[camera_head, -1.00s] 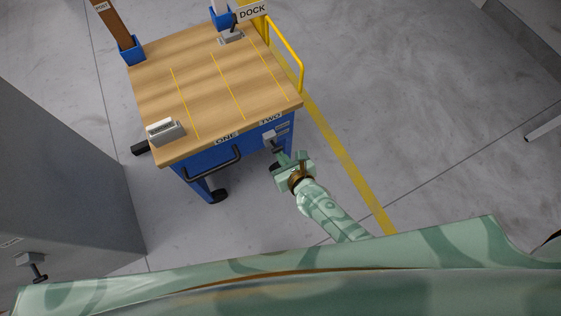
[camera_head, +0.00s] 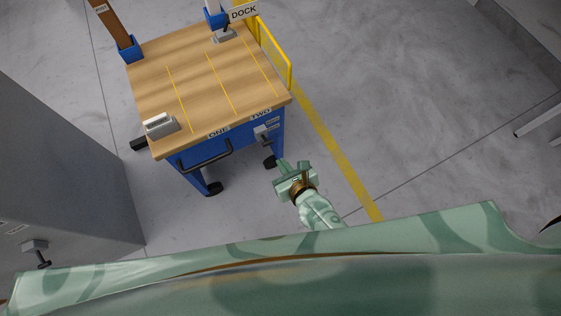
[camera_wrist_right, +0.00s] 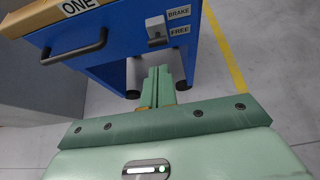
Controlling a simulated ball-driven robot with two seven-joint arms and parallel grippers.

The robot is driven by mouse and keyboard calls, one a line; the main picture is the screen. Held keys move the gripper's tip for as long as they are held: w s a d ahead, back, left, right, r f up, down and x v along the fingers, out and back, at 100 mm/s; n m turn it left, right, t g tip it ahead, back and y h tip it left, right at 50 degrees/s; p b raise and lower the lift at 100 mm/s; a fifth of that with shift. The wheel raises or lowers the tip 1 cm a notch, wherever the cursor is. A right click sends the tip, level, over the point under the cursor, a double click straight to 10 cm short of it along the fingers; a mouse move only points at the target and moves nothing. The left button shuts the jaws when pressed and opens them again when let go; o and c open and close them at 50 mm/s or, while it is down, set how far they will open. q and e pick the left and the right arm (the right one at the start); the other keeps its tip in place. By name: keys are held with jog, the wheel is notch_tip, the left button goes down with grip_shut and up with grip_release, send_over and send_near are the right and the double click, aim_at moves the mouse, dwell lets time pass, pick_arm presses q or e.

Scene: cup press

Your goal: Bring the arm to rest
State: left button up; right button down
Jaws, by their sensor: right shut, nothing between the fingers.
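My right gripper (camera_head: 284,165) is shut and empty, just off the near right corner of the blue cart. Its closed fingers also show in the right wrist view (camera_wrist_right: 158,88), pointing toward the cart below the grey brake lever (camera_wrist_right: 156,30). The lever (camera_head: 262,133) sits on the cart's front beside labels reading BRAKE and FREE. In the head view a gap shows between the fingertips and the lever. My left gripper is in neither view.
The cart has a wooden top (camera_head: 190,85), a black front handle (camera_head: 205,160) and a yellow side rail (camera_head: 275,52). A grey cabinet (camera_head: 65,160) stands at left.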

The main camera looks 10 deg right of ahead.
jog(key=shift+s+r, duration=0.2)
dwell(0.3)
